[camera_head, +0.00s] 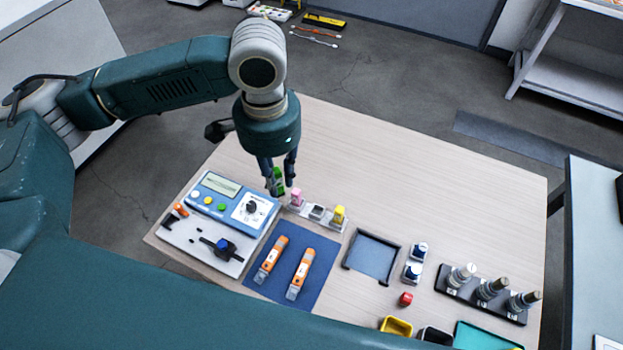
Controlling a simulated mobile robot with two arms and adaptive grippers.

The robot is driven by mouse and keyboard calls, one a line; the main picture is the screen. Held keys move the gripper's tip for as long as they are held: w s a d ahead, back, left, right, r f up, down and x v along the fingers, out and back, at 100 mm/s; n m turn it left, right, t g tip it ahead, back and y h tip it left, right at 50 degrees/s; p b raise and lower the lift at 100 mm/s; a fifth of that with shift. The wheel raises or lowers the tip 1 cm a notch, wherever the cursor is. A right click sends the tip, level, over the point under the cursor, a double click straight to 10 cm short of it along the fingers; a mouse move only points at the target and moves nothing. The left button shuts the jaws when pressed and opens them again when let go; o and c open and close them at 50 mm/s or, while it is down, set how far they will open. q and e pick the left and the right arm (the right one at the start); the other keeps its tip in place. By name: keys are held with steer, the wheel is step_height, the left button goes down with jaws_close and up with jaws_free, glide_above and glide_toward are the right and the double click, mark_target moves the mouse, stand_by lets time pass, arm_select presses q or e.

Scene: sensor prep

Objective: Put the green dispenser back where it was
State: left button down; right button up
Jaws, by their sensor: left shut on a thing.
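The green dispenser (278,174) is held between the fingers of my left gripper (277,180), which is shut on it. They are just left of a small white rack (323,217) on the table. The rack bears a pink dispenser (296,197) at its left end and a yellow dispenser (338,214) at its right end, with a grey-topped piece (317,212) between them. My fingers partly cover the green dispenser, and I cannot tell whether its base touches anything. My right gripper does not show.
A blue and white instrument (233,204) stands close to the left of my gripper. A blue mat (283,287) with two orange devices lies in front. The table's back right is clear.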

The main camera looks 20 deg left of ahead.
arm_select(q)
steer(key=w+d+f+m+p, duration=0.4)
steer(key=w+m, duration=0.2)
steer(key=m, duration=0.7)
steer(key=f+m, duration=0.5)
steer(key=w+d+f+m+b, duration=0.1)
steer(key=f+m, duration=0.4)
steer(key=d+f+m+b, duration=0.1)
steer(key=f+m, duration=0.4)
steer(key=m, duration=0.1)
steer(key=shift+w, duration=0.25)
steer(key=shift+f, duration=0.1)
steer(key=shift+f+b, duration=0.4)
steer(key=shift+f, duration=0.05)
steer(key=c, duration=1.5)
jaws_free()
steer(key=shift+o, duration=0.2)
